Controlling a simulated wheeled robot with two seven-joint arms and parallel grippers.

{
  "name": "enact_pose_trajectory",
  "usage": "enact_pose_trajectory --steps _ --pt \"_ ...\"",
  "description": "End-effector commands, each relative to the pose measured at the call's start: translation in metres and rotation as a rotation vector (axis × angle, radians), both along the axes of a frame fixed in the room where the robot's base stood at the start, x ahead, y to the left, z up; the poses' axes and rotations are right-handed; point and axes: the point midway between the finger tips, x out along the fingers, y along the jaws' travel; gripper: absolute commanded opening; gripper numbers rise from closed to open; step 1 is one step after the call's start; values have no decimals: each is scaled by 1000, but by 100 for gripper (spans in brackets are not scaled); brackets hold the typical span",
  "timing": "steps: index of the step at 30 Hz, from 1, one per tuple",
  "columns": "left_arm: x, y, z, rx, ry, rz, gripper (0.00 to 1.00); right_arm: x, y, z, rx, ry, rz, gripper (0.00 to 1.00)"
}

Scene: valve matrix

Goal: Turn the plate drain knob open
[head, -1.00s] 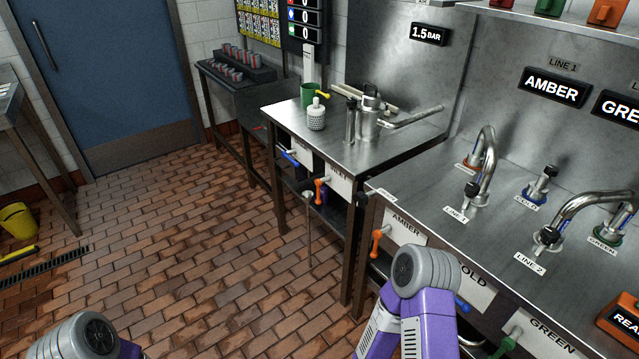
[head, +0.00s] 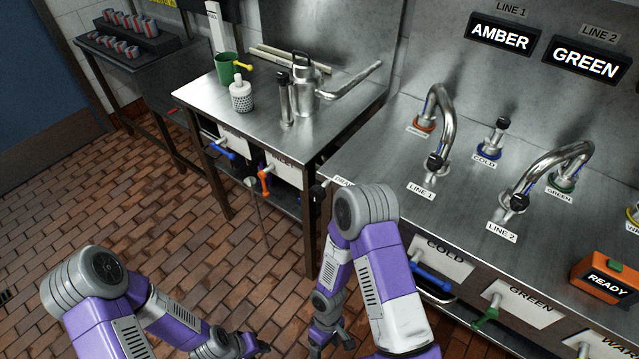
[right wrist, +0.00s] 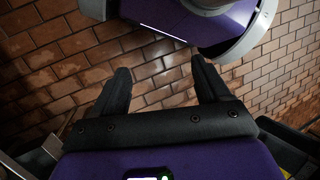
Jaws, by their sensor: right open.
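A label that seems to begin "DRA" (head: 343,182) sits at the left end of the steel bench, partly hidden by my right arm. I cannot tell for sure which handle is the plate drain knob. Under the small steel table are a blue handle (head: 224,150) and an orange handle (head: 265,180), with labels too small to read. My right gripper (head: 328,340) hangs low in front of the bench, apart from the handles. In the right wrist view its fingers (right wrist: 162,82) are spread and empty above brick floor. My left gripper (head: 252,346) is low at the bottom edge; its jaws are unclear.
The bench front carries a blue COLD handle (head: 433,283) and a green handle (head: 486,317). Curved taps (head: 445,110) stand on top. The brick floor at left is clear.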

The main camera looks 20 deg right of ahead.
Motion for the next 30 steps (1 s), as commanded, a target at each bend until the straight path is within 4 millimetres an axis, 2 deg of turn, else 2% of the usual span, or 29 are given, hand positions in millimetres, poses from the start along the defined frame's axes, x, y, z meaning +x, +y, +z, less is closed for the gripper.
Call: enact_pose_trajectory --steps 1,2,5,7,9,11,13,15,18,21,23,30 --pt "0 0 18 0 0 0 43 5 -11 15 -70 19 186 75" --pt "0 0 24 0 0 0 43 9 -20 20 -121 32 294 75" --pt "0 0 41 0 0 0 43 42 -55 47 -339 55 641 75" --pt "0 0 53 0 0 -1 43 81 -72 77 -529 50 862 75" --pt "0 0 65 0 -1 -1 43 127 -78 114 -739 26 1052 75" --pt "0 0 73 0 -1 -1 43 164 -73 151 -921 -8 1183 75" --pt "0 0 81 0 -1 0 43 202 -58 193 -1120 -56 1294 75" --pt "0 0 87 0 -1 -1 43 229 -38 230 -1289 -108 1367 75" --pt "0 0 92 0 -1 -1 43 251 -14 268 -1460 -166 1419 75" --pt "0 0 93 0 -1 -1 43 260 -2 286 -1546 -196 1437 75" --pt "0 0 92 0 -1 -1 43 265 -1 290 -1566 -203 1441 75" --pt "0 0 87 0 0 0 43 286 -29 289 -1568 -204 1438 75"
